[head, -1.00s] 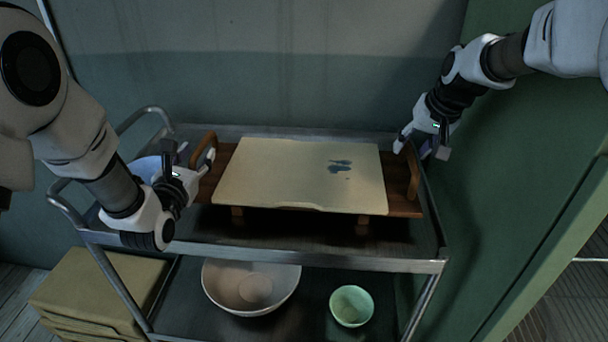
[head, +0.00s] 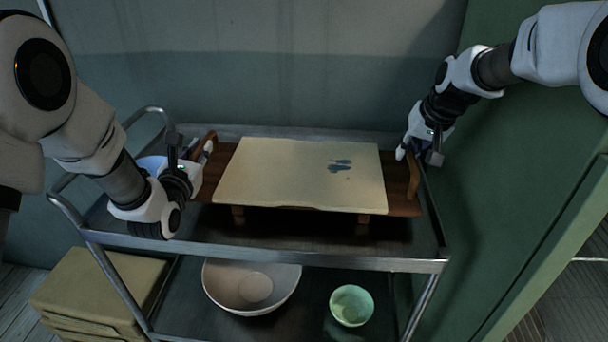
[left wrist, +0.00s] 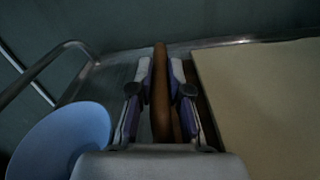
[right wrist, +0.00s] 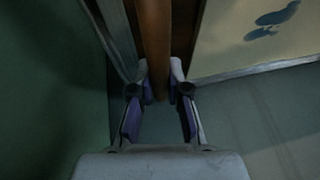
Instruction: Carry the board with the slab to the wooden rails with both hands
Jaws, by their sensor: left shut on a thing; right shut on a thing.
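The brown wooden board (head: 405,206) stands level on the cart's top shelf. It carries a cream slab (head: 290,178) with a blue-grey splotch near its right side. My left gripper (head: 203,163) is shut on the board's left handle (head: 210,143); in the left wrist view this handle (left wrist: 160,100) runs between the fingers. My right gripper (head: 402,152) is shut on the right handle (head: 414,180); in the right wrist view this handle (right wrist: 154,40) ends between the fingertips. Wooden blocks (head: 362,224) show under the board's front. I see no separate wooden rails.
The metal cart (head: 270,255) has raised rims and a side push bar. A blue bowl (left wrist: 62,140) sits left of the board. A pale bowl (head: 250,288) and a green bowl (head: 351,305) are below. Green panel (head: 510,200) close at right; stacked boxes (head: 95,285) lower left.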

